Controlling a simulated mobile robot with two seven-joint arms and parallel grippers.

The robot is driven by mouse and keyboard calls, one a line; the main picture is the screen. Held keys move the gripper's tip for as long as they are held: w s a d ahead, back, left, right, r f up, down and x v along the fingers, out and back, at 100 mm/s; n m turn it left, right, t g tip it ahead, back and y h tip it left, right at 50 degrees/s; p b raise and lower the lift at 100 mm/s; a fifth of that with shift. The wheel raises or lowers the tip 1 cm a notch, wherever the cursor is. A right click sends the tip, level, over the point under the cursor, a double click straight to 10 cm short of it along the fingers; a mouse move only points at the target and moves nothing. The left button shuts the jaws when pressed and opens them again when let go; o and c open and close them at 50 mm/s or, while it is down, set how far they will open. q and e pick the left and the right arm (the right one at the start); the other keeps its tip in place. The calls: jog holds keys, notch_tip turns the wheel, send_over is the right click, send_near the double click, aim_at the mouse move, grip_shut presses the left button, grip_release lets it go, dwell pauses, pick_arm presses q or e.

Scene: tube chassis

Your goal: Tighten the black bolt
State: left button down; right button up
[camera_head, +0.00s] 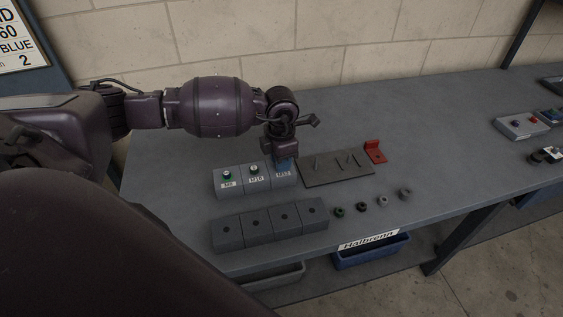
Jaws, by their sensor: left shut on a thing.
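My left gripper (283,157) points down at the third, right-hand labelled grey block (284,179). It is shut on a small part there, which the gripper mostly hides; a bit of blue shows beside it. I cannot tell whether this part is the black bolt. The other two labelled blocks, M8 (228,187) and M10 (256,182), each carry a small fastener on top. A small dark round piece (361,207) lies loose on the bench in front. My right gripper is not in view.
Grey blocks with holes (257,227) stand at the bench's front. Loose green (339,211) and grey (382,202) pieces lie to their right. A dark plate with upright pins (337,177) and a red bracket (374,151) are right of the gripper.

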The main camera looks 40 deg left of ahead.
pick_arm(q)
jog(key=shift+m, duration=0.4)
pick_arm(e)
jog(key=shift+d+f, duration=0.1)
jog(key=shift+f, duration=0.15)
pick_arm(q)
jog(key=m+b, duration=0.1)
jog(key=m, duration=0.1)
jog(key=m+b, duration=0.1)
jog(key=shift+f+m, duration=0.2)
jog(key=shift+m, duration=0.8)
jog(key=shift+r, duration=0.15)
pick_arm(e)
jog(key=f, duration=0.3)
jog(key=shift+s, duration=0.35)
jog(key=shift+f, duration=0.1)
